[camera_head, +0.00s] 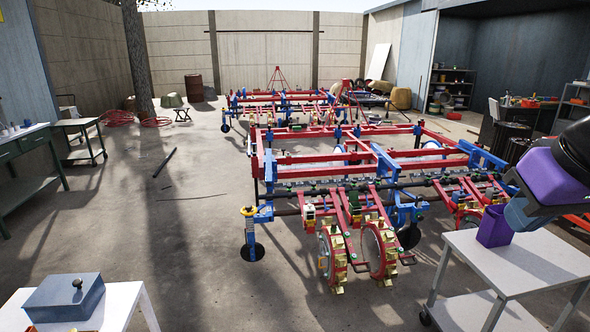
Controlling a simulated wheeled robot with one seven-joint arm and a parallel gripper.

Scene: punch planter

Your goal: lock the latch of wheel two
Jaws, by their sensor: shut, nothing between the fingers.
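The red and blue punch planter (370,165) stands in the middle of the yard. At its front hang two red punch wheels with pale yellow blocks around the rim, a left one (333,258) and a right one (380,250). More red wheel parts (468,218) show farther right, partly behind the trolley. No number on the wheels can be read. The latches are too small to make out, and I cannot tell whether any is locked. My arm, in purple, black and blue, enters at the right edge, apart from the two front wheels. I cannot make out my gripper's fingers.
A grey trolley (535,262) stands at the right front, below my arm. A white table (118,300) with a blue-grey box (65,297) is at the left front. A green workbench (35,165) lines the left. The concrete floor (200,240) left of the planter is open.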

